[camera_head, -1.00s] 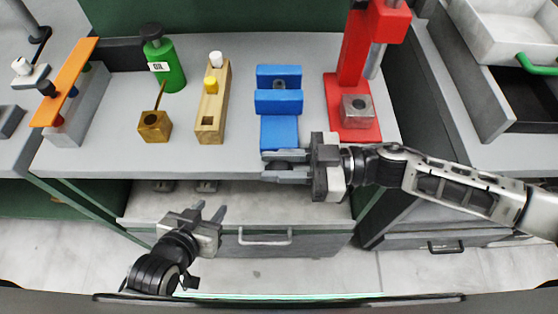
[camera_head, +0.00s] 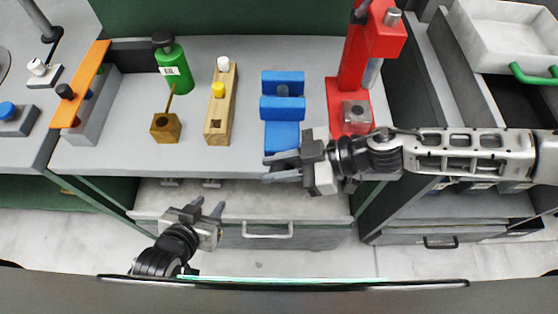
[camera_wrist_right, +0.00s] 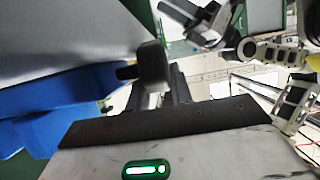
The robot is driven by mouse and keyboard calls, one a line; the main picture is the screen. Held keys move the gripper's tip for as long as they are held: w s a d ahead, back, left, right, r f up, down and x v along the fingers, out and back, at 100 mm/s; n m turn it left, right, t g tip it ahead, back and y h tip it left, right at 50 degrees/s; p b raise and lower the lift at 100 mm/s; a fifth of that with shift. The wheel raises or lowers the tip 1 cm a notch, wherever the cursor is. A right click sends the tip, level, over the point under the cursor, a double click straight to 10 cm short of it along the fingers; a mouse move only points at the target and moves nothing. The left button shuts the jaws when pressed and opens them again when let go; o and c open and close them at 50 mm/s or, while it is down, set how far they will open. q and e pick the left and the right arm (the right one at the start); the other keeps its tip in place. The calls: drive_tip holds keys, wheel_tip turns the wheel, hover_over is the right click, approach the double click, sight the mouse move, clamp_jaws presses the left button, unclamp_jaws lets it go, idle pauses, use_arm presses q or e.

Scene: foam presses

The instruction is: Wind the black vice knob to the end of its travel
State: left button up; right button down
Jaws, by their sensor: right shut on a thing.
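The blue vice (camera_head: 282,104) stands at the bench's front edge, and its blue body also fills the left of the right wrist view (camera_wrist_right: 60,100). The black vice knob (camera_wrist_right: 152,63) sticks out of the vice's front on a short dark shaft. My right gripper (camera_head: 270,167) is at the knob in front of the vice, shut on it. Its fingers mostly hide the knob in the head view. In the wrist view the dark fingers (camera_wrist_right: 176,86) lie against the knob. My left gripper (camera_head: 208,209) is open and empty, low in front of the drawer.
A red press (camera_head: 357,70) stands right of the vice. A wooden block (camera_head: 219,130) with white and yellow pegs, a brass block (camera_head: 165,127) and a green oil bottle (camera_head: 176,72) stand to its left. A drawer (camera_head: 255,234) lies below the bench.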

drive_tip(key=shift+a+h, duration=0.15)
drive_tip(key=shift+h, duration=1.05)
drive_tip(key=c, duration=1.5)
unclamp_jaws()
drive_tip(key=shift+f, duration=0.1)
drive_tip(key=v, duration=1.6)
drive_tip(key=shift+a, duration=0.2)
